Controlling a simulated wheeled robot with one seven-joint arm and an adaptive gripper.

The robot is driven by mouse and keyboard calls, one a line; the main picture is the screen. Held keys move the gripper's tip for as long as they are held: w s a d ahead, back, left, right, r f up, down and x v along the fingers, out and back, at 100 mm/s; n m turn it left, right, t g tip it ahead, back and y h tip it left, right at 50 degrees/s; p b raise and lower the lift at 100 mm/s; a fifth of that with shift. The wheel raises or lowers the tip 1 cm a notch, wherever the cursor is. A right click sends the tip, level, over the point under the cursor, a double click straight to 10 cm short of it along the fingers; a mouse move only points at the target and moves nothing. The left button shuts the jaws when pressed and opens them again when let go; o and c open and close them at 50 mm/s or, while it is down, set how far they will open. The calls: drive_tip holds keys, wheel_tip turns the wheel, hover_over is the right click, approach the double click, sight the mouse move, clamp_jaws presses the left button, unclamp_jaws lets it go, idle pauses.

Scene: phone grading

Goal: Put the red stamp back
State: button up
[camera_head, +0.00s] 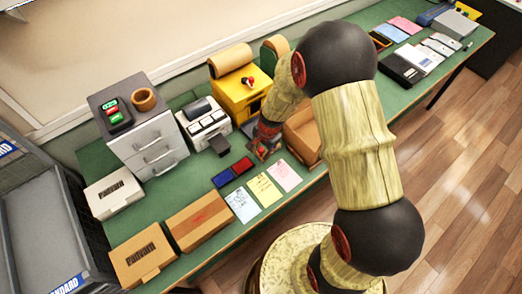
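My gripper (264,150) is low over the green table, just right of the red ink pad. A small red thing (262,153), which may be the red stamp, shows at its fingertips. It is too small and too covered to tell whether the fingers are closed on it. The red pad (242,165) and blue pad (223,178) lie side by side on the table. A small red and black object (248,82) sits on top of the yellow box (238,98).
Blue (242,206), yellow (264,190) and pink (285,175) sheets lie in front of my gripper. An open brown box (303,133) stands close to its right, a white machine (203,122) to its left. A grey drawer cabinet (148,140) and cartons (198,220) are further left.

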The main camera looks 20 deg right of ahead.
drive_tip(key=shift+o, duration=0.3)
drive_tip(key=s+r+n+t+p, duration=0.1)
drive_tip(key=s+r+n, duration=0.25)
drive_tip(key=r, duration=1.05)
drive_tip(key=s+r+n+t+p, duration=0.15)
drive_tip(key=s+r, duration=0.25)
drive_tip(key=r, duration=1.1)
drive_tip(key=s+r+n+t+h, duration=0.1)
drive_tip(key=s+r+n, duration=0.6)
drive_tip(key=s+r, duration=0.3)
drive_tip(key=s, duration=0.4)
drive_tip(key=shift+s+r+n, duration=0.15)
drive_tip(key=shift+s+n, duration=0.1)
drive_tip(key=shift+n, duration=0.05)
drive_tip(key=shift+b, duration=0.3)
wheel_tip(320, 180, down, 8)
drive_tip(key=b, duration=0.8)
